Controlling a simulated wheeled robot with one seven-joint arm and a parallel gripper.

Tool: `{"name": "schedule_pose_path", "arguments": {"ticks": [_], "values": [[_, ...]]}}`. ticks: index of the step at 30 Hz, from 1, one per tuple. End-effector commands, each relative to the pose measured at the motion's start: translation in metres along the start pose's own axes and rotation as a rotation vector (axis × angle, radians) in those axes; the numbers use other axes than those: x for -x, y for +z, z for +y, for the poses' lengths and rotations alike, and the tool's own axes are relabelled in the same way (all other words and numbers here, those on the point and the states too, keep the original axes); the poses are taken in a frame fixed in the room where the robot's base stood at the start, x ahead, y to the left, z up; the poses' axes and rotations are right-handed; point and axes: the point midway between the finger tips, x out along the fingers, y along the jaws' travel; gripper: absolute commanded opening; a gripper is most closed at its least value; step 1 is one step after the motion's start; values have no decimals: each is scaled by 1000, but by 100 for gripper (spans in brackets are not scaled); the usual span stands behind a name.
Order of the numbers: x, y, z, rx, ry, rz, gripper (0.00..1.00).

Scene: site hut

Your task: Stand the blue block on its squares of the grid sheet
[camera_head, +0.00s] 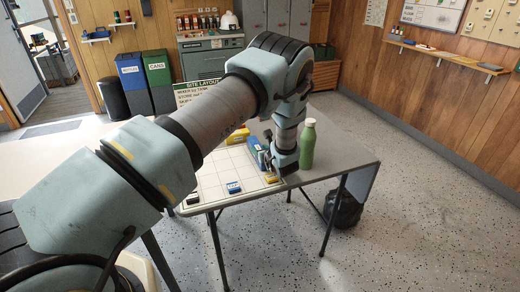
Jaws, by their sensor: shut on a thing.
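The grid sheet (208,179) lies on the folding table, white with dark lines. The blue block (256,152) stands upright at the sheet's right side, close against my gripper (271,165). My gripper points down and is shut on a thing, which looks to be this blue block. The fingertips are largely hidden by the wrist, and I cannot tell whether the block's foot touches the sheet. A small blue piece with pale markings (234,187) lies near the sheet's front edge. My arm hides part of the sheet's left and far side.
A green bottle (307,146) stands just right of my wrist. Yellow pieces lie behind the block (238,135) and below my gripper (271,178). A small dark piece (193,198) is at the front left. The table (335,161) is bare at right.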

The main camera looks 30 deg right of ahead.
Motion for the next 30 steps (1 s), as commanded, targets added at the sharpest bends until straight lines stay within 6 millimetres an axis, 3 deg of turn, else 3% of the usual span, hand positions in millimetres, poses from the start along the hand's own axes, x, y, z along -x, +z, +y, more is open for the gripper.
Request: {"name": "schedule_pose_path", "arguments": {"ticks": [5,6,13,24,30], "values": [[-2,-3,0,0,0,-1,0],[-1,-3,0,0,0,0,51],[-1,-2,0,-1,0,0,77],[1,3,0,0,0,0,79],[34,-2,-1,-2,-3,0,79]]}}
